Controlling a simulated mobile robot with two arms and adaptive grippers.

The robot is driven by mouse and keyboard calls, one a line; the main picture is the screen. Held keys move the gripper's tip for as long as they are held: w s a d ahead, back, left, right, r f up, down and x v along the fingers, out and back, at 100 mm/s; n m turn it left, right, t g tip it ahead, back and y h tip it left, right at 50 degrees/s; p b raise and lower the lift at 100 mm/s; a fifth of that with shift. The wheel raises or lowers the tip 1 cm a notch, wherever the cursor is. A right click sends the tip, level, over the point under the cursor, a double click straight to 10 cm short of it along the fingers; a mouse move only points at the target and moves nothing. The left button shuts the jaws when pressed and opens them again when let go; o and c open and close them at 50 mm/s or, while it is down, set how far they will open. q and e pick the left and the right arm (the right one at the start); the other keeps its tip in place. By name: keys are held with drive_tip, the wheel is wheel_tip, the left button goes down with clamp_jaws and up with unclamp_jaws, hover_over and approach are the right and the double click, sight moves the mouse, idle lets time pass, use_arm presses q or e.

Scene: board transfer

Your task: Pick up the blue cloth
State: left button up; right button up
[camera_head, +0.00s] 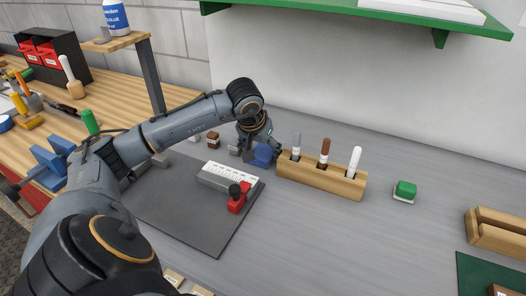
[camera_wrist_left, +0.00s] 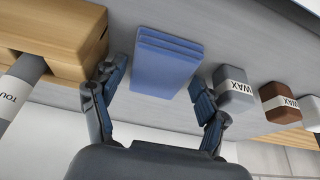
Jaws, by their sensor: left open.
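The folded blue cloth (camera_head: 264,155) lies on the grey bench, just left of the wooden marker rack in the head view. In the left wrist view the cloth (camera_wrist_left: 166,62) is a flat stack of blue layers. My left gripper (camera_wrist_left: 155,100) is open, with one finger on each side of the cloth's near end. In the head view my left gripper (camera_head: 254,143) is low over the cloth and hides part of it. I cannot tell whether the fingers touch it. My right gripper is not in view.
The wooden rack (camera_head: 320,179) with several markers stands close beside the cloth. Grey and brown wax blocks (camera_wrist_left: 235,90) (camera_wrist_left: 279,102) sit on its other side. A dark mat (camera_head: 190,213) holds a ruler-like block and a red clamp (camera_head: 238,203). A green eraser (camera_head: 405,190) lies right, with free bench around it.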

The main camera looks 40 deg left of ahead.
sight(266, 149)
use_arm(q)
drive_tip(key=shift+f, duration=0.1)
drive_tip(key=c, duration=0.8)
drive_tip(key=shift+r, duration=0.45)
drive_tip(key=r, duration=0.3)
drive_tip(key=shift+s+d+r, duration=0.2)
drive_tip(key=shift+d+r, duration=0.05)
drive_tip(key=shift+r, duration=0.15)
drive_tip(key=shift+s+d+r+b, duration=0.25)
drive_tip(key=shift+s+d+r, duration=2)
drive_tip(key=shift+s, duration=0.2)
drive_tip(key=shift+s+d+r+b, duration=0.25)
drive_tip(key=shift+s+d+r, duration=2)
drive_tip(key=shift+s, duration=0.2)
drive_tip(key=shift+f, duration=0.1)
